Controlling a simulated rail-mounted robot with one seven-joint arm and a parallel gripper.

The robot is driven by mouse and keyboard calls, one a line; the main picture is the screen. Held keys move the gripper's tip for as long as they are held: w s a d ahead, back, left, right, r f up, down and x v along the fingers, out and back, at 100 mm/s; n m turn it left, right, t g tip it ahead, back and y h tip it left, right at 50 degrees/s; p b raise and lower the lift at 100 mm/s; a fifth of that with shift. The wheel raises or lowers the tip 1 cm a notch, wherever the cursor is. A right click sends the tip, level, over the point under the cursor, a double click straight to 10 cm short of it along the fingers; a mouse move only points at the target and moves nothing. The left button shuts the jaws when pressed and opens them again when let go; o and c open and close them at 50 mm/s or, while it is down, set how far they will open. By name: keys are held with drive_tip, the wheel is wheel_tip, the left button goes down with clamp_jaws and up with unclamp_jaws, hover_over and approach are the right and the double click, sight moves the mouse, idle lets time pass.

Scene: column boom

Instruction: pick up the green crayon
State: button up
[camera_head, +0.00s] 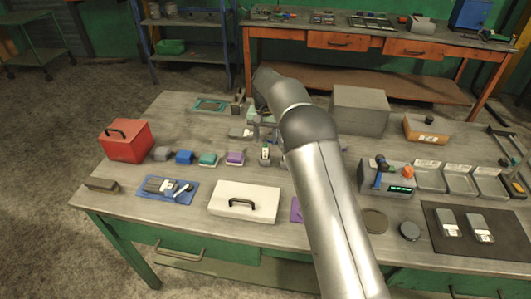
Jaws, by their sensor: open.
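I cannot make out a green crayon for certain in the head view. My arm rises from the bottom right, bends over the workbench (180,200) and hides part of its middle. My gripper (270,138) is small and partly hidden behind the arm, low near the bench's middle; it is open, and I see nothing held in it. A blue tray (152,194) at the left front holds several dark and white slim items, too small to name.
A white case (244,201) lies at the front. A grey box (360,110) stands behind. Open grey bins (461,182) are at right.

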sight(265, 144)
drive_tip(key=shift+s+f+p, duration=0.15)
drive_tip(key=shift+f+p, duration=0.35)
drive_tip(key=shift+f, duration=0.85)
drive_tip(key=shift+s+f+p, duration=0.1)
drive_tip(key=shift+f+p, duration=0.35)
drive_tip(key=shift+f, duration=0.85)
clamp_jaws()
